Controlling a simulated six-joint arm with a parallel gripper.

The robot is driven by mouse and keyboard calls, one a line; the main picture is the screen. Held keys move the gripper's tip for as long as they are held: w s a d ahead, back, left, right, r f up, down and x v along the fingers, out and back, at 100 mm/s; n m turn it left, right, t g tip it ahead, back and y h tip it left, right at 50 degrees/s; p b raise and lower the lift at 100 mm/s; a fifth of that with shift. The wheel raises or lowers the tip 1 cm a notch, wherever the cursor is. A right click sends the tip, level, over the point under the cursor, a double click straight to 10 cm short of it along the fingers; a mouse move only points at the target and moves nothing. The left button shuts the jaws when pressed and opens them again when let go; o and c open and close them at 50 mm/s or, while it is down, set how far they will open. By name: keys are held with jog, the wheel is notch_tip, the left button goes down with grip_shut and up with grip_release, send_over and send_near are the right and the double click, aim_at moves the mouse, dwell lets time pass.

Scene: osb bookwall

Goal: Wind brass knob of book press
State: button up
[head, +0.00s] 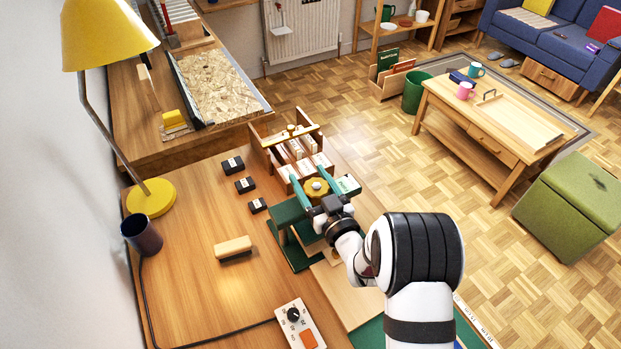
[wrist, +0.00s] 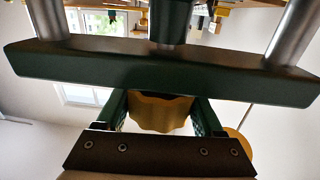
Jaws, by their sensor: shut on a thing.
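The book press (head: 287,215) is dark green and stands on the wooden bench. Its scalloped brass knob (head: 316,188) is at the top. My gripper (head: 308,175) reaches in from the lower right, its two green fingers on opposite sides of the knob, shut on it. In the wrist view the brass knob (wrist: 160,113) sits between my fingers (wrist: 160,105), close against both. The press's dark green crossbar (wrist: 160,66) and steel columns fill the upper part of that view. The knob's far side is hidden.
A wooden rack of books (head: 296,150) stands just behind the press. Black blocks (head: 245,185), a wood-backed brush (head: 234,247) and a yellow lamp (head: 150,198) are to the left. A control box (head: 299,325) lies in front.

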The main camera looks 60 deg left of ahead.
jog(key=shift+t, duration=0.3)
jog(key=m+t, duration=0.2)
jog(key=t, duration=0.1)
jog(key=shift+w+m+t+h, duration=0.25)
jog(key=shift+m+t+h, duration=0.15)
jog(key=shift+w+d+m+t+h, duration=0.2)
jog(key=shift+m+t+h, duration=0.35)
jog(key=shift+m+t, duration=0.4)
jog(key=shift+w+d+m+t+h, duration=0.1)
jog(key=shift+w+m+t+h, duration=0.15)
jog(key=shift+m+t+h, duration=0.7)
jog(key=shift+t+y, duration=0.3)
jog(key=shift+t, duration=0.2)
jog(key=o, duration=1.4)
jog(key=v, duration=1.5)
jog(key=shift+s+d, duration=0.15)
jog(key=shift+d, duration=0.15)
